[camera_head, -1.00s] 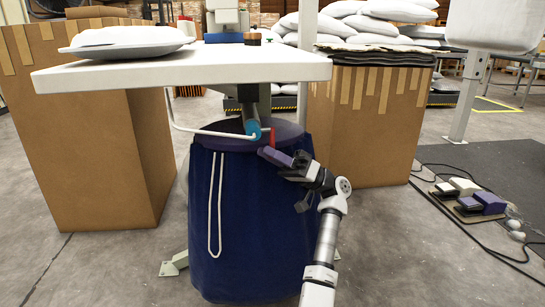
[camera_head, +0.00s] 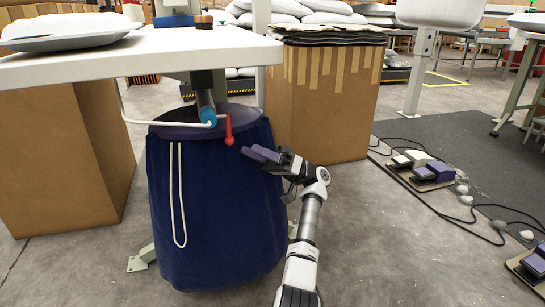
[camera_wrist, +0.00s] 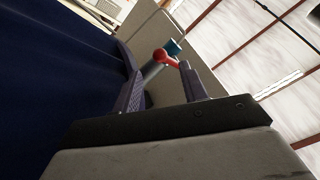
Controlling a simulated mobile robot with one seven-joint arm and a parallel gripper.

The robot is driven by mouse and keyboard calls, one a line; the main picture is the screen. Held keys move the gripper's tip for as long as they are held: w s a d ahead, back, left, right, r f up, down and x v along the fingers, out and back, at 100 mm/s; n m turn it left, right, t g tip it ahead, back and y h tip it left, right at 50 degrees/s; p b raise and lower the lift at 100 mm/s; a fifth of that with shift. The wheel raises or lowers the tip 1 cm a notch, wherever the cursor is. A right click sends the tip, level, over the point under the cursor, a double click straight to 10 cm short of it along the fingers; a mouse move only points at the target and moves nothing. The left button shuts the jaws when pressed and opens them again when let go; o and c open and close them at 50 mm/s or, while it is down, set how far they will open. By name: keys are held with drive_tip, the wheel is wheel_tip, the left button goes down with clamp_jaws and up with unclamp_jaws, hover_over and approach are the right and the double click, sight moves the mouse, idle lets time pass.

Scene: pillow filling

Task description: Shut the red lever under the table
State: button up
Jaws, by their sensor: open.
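The red lever (camera_head: 229,130) hangs under the right part of the white table (camera_head: 150,52), next to a blue-green pipe fitting (camera_head: 207,115) above the dark blue bag. Its handle points down. My gripper (camera_head: 260,154) is open and empty, just right of and slightly below the lever, apart from it in the head view. In the wrist view the lever (camera_wrist: 165,58) shows beyond and between the two purple fingers (camera_wrist: 158,92), with the blue-green fitting (camera_wrist: 174,46) behind it.
The dark blue bag (camera_head: 215,215) stands under the table, left of my arm, with a white cord loop. Cardboard boxes (camera_head: 325,100) stand behind it and at left. Foot pedals (camera_head: 425,170) and cables lie on the floor at right.

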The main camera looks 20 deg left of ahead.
drive_tip(key=v, duration=0.6)
idle(0.3)
